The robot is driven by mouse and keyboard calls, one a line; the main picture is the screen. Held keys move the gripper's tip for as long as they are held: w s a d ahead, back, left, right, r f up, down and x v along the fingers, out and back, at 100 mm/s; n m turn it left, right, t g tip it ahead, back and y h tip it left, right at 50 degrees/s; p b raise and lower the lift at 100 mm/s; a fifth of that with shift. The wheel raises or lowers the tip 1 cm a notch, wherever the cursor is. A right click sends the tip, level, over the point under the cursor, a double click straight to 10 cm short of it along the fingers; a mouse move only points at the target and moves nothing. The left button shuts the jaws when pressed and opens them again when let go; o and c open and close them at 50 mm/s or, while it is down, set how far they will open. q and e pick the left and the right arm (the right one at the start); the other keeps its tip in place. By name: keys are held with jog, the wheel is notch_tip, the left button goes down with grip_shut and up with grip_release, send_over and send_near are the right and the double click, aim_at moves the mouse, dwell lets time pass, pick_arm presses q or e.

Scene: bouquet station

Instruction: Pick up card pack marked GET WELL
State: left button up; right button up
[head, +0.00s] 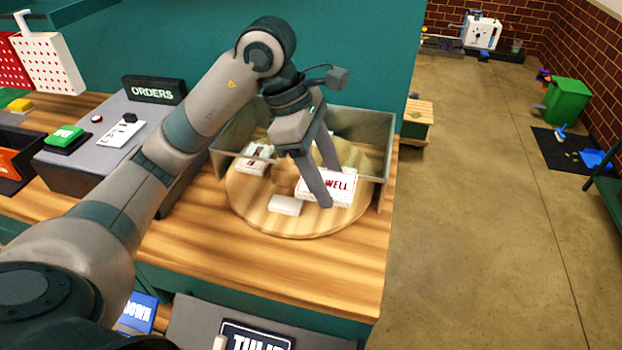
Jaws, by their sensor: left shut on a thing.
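The white card pack with red lettering (343,188) is on or just above the round wooden board, on its right side. I read "WELL" on it; the start of the lettering is hidden behind a finger of my left gripper (329,187). My left gripper reaches down from above and is shut on this pack, with the near finger across its left part. I cannot tell whether the pack touches the board (250,208). My right gripper is not in view.
A small white block (285,205) and white packs with dark red marks (257,158) lie on the board. A grey-green screen (374,133) stands behind it. An ORDERS console (153,92) stands left. The wooden counter (340,260) is clear in front.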

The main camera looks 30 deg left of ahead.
pick_arm(q)
jog(key=shift+s+d+r, duration=0.1)
jog(key=shift+d+r, duration=0.2)
jog(key=shift+d, duration=0.15)
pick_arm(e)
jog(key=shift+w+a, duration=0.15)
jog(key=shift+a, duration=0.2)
